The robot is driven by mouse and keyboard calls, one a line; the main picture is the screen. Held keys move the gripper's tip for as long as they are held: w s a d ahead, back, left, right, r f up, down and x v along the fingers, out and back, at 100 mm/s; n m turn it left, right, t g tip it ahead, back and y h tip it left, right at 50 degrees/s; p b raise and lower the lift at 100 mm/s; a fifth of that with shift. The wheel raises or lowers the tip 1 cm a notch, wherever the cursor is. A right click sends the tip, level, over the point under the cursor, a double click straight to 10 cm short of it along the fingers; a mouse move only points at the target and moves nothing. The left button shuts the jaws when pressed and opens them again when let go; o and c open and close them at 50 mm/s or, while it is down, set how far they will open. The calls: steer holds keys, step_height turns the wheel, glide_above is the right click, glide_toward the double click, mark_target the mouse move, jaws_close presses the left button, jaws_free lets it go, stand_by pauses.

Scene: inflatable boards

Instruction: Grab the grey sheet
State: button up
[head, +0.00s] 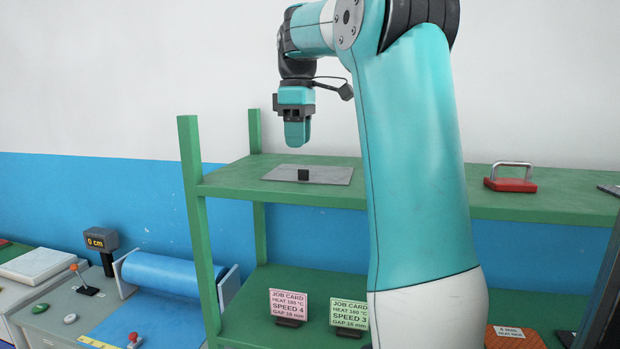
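Nothing shows hanging below the fingertips. My arm stands in front of the shelf and hides part of it to the right of the sheet.
The green shelf (232,182) has a post (197,220) at its left. A red block with a metal handle (510,184) sits on the right. Two job cards (288,305) stand on the lower shelf. A machine with a blue roller (165,273) is at lower left.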

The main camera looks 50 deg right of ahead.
steer(key=shift+s+d+f+b, duration=0.1)
steer(key=shift+f+b, duration=1.35)
steer(key=shift+f, duration=0.25)
steer(key=shift+d+f+b, duration=0.1)
steer(key=shift+f+b, duration=1.3)
steer(key=shift+f, duration=0.3)
steer(key=shift+r, duration=0.1)
jaws_close()
